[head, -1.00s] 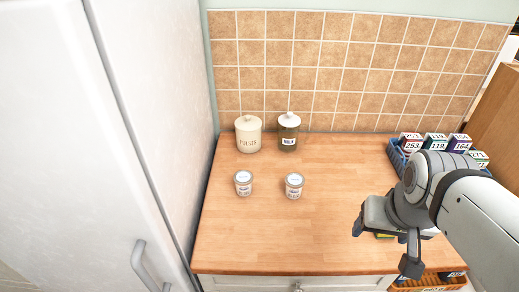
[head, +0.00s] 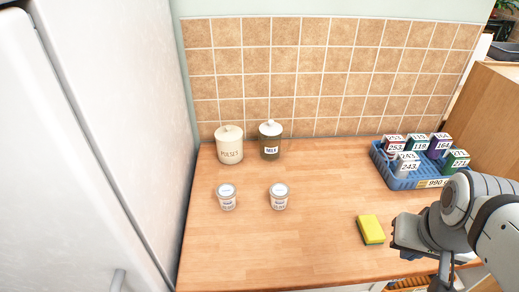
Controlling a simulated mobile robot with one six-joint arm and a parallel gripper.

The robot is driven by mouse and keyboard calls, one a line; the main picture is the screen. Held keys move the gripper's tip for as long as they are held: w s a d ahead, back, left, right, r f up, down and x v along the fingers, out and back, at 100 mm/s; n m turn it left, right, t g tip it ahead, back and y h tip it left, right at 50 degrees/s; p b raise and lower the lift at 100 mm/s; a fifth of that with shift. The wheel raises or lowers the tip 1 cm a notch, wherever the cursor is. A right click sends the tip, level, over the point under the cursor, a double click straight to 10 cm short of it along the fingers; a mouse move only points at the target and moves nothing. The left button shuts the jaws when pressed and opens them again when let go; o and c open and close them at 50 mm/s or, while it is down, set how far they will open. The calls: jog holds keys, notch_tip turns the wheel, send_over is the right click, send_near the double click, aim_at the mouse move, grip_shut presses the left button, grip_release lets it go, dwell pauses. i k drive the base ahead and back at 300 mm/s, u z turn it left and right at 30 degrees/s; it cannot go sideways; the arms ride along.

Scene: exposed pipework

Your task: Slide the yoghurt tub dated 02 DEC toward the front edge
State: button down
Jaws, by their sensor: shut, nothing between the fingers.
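Two small white yoghurt tubs with pale lids stand upright on the wooden worktop, left of its middle. One is the left tub (head: 227,197), the other the right tub (head: 279,197). Their printed dates are too small to read, so I cannot tell which says 02 DEC. My gripper (head: 418,257) is at the lower right, well to the right of both tubs and touching neither. It is shut and empty, and part of it is cut off by the picture's bottom edge.
A cream PULSES canister (head: 229,147) and a dark labelled jar (head: 270,141) stand behind the tubs. A yellow sponge (head: 371,229) lies left of my gripper. A blue crate (head: 403,182) holds several numbered boxes at the right. The worktop (head: 270,250) before the tubs is clear.

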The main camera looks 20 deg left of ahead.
aim_at(226, 192)
jog(key=z, duration=0.1)
jog(key=k, duration=1.8)
jog(key=u, duration=0.8)
jog(key=i, duration=1.65)
jog(key=u, duration=0.1)
